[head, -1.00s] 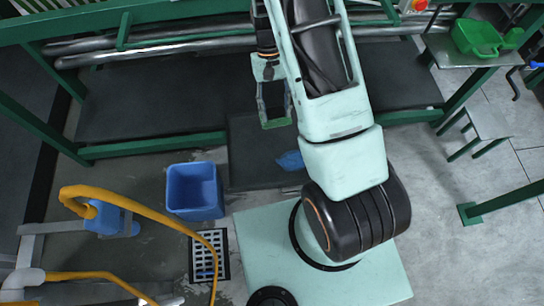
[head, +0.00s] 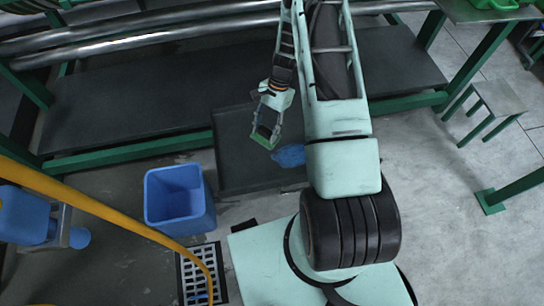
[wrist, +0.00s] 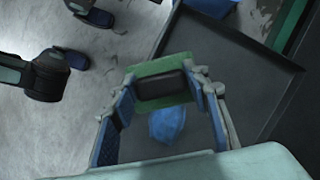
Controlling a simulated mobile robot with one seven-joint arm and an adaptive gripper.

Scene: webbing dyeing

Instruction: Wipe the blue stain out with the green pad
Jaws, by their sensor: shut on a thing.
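The blue stain (head: 288,156) is an irregular patch on the dark tray (head: 232,178) on the floor, partly behind my arm. In the wrist view the stain (wrist: 168,123) shows between my fingers, just below the pad. The green pad (head: 264,141) has a black grip on its back, clear in the wrist view (wrist: 158,68). My gripper (head: 267,120) is shut on this grip, with a finger on each side. The pad hangs up and left of the stain in the head view and looks apart from it. Its exact height is unclear.
A blue bucket (head: 178,200) stands left of the tray, near a floor drain (head: 200,275). A yellow hose (head: 110,205) runs across the left. A green-framed rack with a dark shelf (head: 120,110) lies behind. A small stool (head: 490,103) stands at the right.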

